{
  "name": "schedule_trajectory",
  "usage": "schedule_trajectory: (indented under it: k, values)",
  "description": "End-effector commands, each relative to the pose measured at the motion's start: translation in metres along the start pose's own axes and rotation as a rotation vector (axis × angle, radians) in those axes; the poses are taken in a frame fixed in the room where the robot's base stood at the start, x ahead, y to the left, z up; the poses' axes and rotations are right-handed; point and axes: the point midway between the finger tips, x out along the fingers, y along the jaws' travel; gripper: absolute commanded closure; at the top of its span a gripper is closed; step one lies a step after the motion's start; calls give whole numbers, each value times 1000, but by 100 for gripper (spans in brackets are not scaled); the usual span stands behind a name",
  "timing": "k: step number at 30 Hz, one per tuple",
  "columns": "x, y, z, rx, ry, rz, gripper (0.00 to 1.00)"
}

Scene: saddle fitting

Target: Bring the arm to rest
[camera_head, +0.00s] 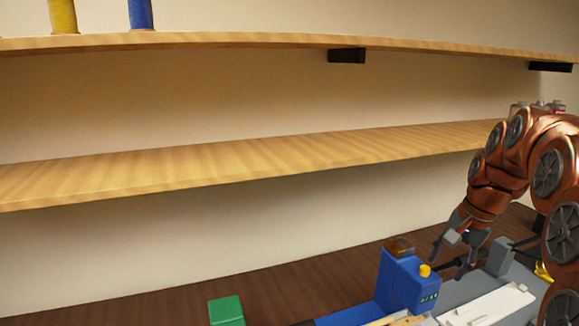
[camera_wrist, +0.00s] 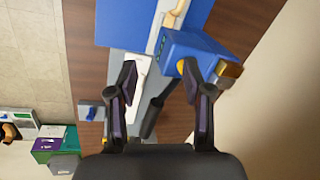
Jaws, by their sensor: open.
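My arm (camera_head: 493,190) comes in from the right in the head view, bent over, with its end pointing down. My gripper (camera_head: 450,258) hangs just right of a blue machine (camera_head: 402,283) with a yellow knob, above the dark brown table. In the wrist view my gripper (camera_wrist: 160,72) has its two fingers spread apart with nothing held between them. The blue machine (camera_wrist: 190,48) lies beyond the fingertips there, close to the right finger in the picture. Whether the fingers touch anything is not clear.
A long wooden shelf (camera_head: 240,163) runs behind the table, with a second shelf (camera_head: 230,40) above carrying yellow and blue spools. A green block (camera_head: 226,310) stands left of the machine. A white part (camera_head: 490,306) lies on the grey base. Boxes (camera_wrist: 48,145) sit lower left.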

Motion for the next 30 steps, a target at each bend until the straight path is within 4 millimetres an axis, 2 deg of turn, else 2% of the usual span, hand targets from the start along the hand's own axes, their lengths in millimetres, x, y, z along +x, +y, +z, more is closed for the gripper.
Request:
schedule_trajectory:
  k: [1, 8, 14, 23, 30]
  values:
    - [2, 0, 18, -38, -9, 11, 50]
    - [15, 10, 88, -213, -54, 61, 50]
    - [27, 30, 148, -363, -92, 108, 50]
    - [49, 77, 227, -584, -148, 176, 50]
    - [68, 124, 280, -750, -197, 227, 50]
